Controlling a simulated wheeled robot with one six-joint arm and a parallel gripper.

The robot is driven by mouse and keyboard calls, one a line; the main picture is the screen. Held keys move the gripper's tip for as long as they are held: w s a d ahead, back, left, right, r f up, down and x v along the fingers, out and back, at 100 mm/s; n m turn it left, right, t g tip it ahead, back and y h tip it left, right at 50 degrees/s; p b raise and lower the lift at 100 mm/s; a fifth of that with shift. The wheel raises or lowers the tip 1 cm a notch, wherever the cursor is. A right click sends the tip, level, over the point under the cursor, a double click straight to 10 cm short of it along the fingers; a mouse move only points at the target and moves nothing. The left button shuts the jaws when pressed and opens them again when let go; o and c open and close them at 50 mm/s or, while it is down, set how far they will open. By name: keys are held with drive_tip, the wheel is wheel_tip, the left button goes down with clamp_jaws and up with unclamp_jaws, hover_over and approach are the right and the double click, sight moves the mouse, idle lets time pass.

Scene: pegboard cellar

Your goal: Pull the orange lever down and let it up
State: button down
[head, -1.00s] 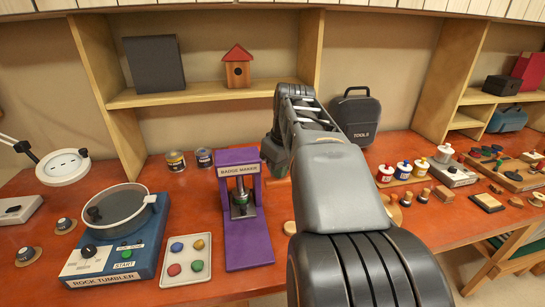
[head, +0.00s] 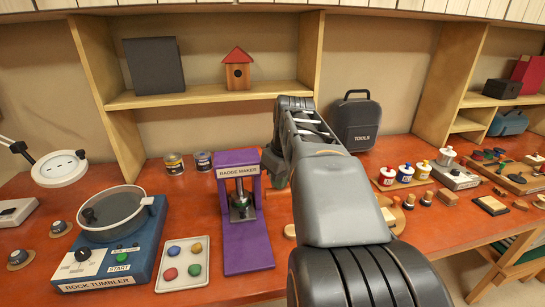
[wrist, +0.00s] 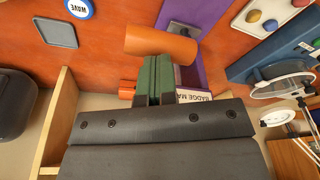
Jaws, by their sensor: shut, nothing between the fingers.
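The purple badge maker (head: 240,235) stands on the red bench, left of my arm in the head view. A metal plunger (head: 240,206) hangs in its frame. In the wrist view the orange lever (wrist: 160,43) shows as a thick cylinder beside the purple frame (wrist: 195,75). My gripper (wrist: 154,62) is shut and empty, with its green fingertips at the lever's near edge. I cannot tell whether they touch it.
The tool case (head: 356,122) and paint pots (head: 404,173) are to the right. A wooden shelf (head: 205,95) runs above.

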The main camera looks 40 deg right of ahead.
idle(0.3)
drive_tip(key=shift+b+x, duration=1.05)
drive_tip(key=shift+x, duration=0.35)
drive_tip(key=shift+s, duration=0.15)
drive_tip(key=shift+d+f, duration=0.1)
drive_tip(key=shift+f, duration=0.1)
drive_tip(key=shift+b+x, duration=0.85)
drive_tip(key=shift+x, duration=0.45)
drive_tip(key=shift+d, duration=0.2)
drive_tip(key=shift+w+d+f+b, duration=0.15)
drive_tip(key=shift+w+f+b, duration=0.15)
drive_tip(key=shift+w+f, duration=0.15)
